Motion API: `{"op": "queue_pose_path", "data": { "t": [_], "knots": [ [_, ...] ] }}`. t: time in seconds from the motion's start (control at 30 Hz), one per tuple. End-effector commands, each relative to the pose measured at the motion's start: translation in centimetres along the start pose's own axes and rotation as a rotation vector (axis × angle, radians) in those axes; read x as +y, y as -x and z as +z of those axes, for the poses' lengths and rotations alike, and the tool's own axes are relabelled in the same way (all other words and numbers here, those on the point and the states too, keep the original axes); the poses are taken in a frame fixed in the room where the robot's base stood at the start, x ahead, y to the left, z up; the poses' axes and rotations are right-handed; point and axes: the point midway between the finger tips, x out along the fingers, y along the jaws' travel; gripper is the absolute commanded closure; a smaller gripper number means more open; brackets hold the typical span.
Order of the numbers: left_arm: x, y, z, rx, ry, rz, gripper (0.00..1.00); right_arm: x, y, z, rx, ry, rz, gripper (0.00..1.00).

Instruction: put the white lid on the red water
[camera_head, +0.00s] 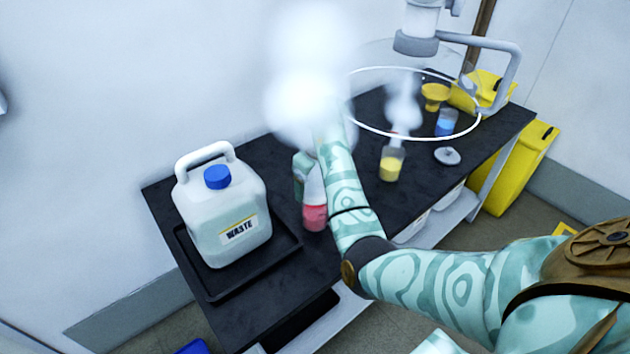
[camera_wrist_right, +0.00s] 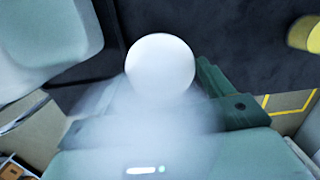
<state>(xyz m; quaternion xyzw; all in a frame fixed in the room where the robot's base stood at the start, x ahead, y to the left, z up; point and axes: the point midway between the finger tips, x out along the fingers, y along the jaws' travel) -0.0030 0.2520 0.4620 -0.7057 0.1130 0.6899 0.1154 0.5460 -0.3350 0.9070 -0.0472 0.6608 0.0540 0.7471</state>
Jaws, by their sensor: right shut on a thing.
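The red water (camera_head: 315,217) stands in a small clear flask on the black table, beside the waste jug's tray. My right gripper (camera_head: 305,163) is just above and behind the flask's neck, partly hidden by my forearm and white vapour. In the right wrist view my right gripper (camera_wrist_right: 165,85) is shut on a round, smooth white thing, which appears to be the white lid (camera_wrist_right: 160,64); vapour blurs its lower part. In the head view the held thing is hidden, so I cannot tell whether it touches the flask. My left gripper is not in view.
A white waste jug (camera_head: 223,212) with a blue cap stands in a black tray (camera_head: 226,292). Right of my forearm are a flask of yellow liquid (camera_head: 390,168), a grey-white knobbed disc (camera_head: 447,156), a blue-liquid beaker (camera_head: 445,124) and a yellow vessel (camera_head: 435,93).

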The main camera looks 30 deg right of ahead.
Motion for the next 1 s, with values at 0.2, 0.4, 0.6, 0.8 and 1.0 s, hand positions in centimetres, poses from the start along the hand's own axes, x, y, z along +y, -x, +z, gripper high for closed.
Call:
{"op": "queue_pose_path", "data": {
  "t": [0.2, 0.4, 0.6, 0.8, 1.0],
  "knots": [
    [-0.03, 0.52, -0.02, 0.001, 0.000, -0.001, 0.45, 0.00, 0.17, -0.23, -0.001, 0.000, 0.000, 0.42],
    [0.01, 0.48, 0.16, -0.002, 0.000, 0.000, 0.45, 0.00, 0.08, -0.24, 0.000, 0.000, 0.001, 0.42],
    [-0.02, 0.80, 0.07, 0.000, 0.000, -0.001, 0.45, 0.04, 0.07, -0.21, 0.000, 0.000, 0.001, 0.42],
    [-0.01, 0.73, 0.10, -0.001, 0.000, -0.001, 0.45, 0.01, -0.01, -0.23, 0.000, 0.000, 0.001, 0.42],
    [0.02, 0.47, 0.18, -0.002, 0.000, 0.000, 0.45, 0.02, -0.48, -0.28, 0.001, 0.000, 0.001, 0.42]
  ]
}}
